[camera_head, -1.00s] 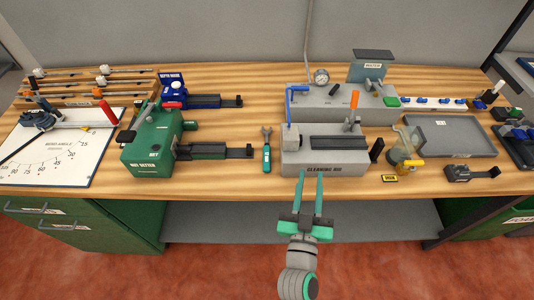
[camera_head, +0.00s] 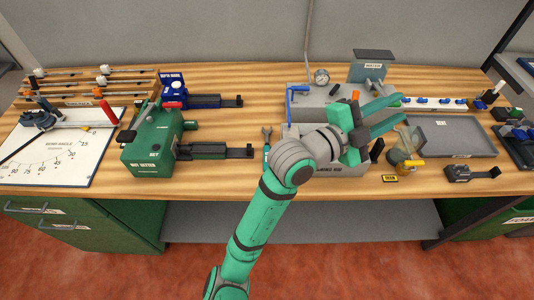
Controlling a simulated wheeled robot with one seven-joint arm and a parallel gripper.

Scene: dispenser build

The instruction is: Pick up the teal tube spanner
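The teal tube spanner (camera_head: 267,134) lies on the bench between the green set block and the clearing rig. Its grey open jaw points to the back. The lower part of its teal handle is hidden behind my arm. My gripper (camera_head: 397,109) is over the right part of the clearing rig, to the right of the spanner and apart from it. Its two teal fingers point right and are spread, with nothing seen between them.
The clearing rig (camera_head: 354,170) is largely covered by my arm. The green "nut setter" block (camera_head: 151,150) with its dark rail (camera_head: 215,150) stands left of the spanner. A yellow-based clear jar (camera_head: 408,165) and a grey tray (camera_head: 462,137) are at right. Bare wood lies behind the spanner.

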